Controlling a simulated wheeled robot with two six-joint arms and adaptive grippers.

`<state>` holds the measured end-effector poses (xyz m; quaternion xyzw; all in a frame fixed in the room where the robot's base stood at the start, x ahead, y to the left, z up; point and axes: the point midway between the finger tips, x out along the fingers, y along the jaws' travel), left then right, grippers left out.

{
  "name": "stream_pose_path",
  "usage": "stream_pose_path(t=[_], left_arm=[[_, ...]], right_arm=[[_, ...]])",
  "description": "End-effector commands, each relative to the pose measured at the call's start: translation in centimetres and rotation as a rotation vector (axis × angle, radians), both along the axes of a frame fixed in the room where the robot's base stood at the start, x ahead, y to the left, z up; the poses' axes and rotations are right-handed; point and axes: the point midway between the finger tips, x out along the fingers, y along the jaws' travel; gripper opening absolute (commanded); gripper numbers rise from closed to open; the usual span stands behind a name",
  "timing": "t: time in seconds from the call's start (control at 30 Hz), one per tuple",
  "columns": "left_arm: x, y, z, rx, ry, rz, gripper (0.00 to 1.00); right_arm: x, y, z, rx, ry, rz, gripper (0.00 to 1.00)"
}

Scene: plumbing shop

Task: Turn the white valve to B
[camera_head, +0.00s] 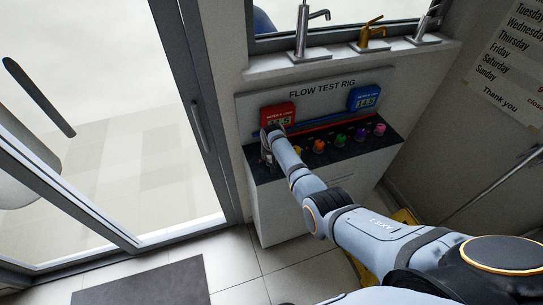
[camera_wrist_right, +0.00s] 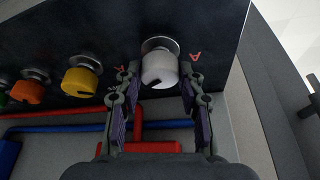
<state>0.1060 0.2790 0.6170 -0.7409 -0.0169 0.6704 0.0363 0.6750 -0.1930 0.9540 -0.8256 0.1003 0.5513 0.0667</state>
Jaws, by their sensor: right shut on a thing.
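The white valve (camera_wrist_right: 160,68) is a round white knob on the dark panel of the flow test rig. In the right wrist view my right gripper (camera_wrist_right: 160,88) has one finger on each side of it and is shut on it. A red letter A (camera_wrist_right: 195,57) is beside the knob on the right; another red mark (camera_wrist_right: 121,70) on the left is too small to read surely. In the head view my right gripper (camera_head: 270,140) is at the left end of the rig's panel, and the white valve is hidden behind it. My left gripper is not in view.
A yellow valve (camera_wrist_right: 82,80) and an orange valve (camera_wrist_right: 28,92) are beside the white one. Green (camera_head: 340,140), purple (camera_head: 361,134) and pink (camera_head: 380,128) knobs continue the row. A red meter (camera_head: 278,114) and a blue meter (camera_head: 365,98) are above. Red and blue pipes run along the rig.

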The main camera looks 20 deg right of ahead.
Motion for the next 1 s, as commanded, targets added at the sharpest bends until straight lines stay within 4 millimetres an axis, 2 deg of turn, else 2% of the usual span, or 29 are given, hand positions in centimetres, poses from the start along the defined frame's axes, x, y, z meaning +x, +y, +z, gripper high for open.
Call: stream_pose_path(t=[0.3, 0.33, 0.5, 0.83, 1.0], left_arm=[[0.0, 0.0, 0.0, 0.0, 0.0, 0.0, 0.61], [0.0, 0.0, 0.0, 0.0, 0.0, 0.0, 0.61], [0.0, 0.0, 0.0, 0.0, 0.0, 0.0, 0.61], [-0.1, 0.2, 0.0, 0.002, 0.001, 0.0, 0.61], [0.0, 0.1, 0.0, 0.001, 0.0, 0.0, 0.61]], right_arm=[[0.0, 0.0, 0.0, 0.002, 0.002, -0.003, 0.07], [0.0, 0.0, 0.0, 0.002, 0.002, -0.003, 0.41], [0.0, 0.0, 0.0, 0.001, 0.001, -0.002, 0.62], [0.0, 0.0, 0.2, 0.001, 0.0, -0.002, 0.62], [-0.6, 0.2, 1.7, 0.001, -0.002, -0.001, 0.62]])
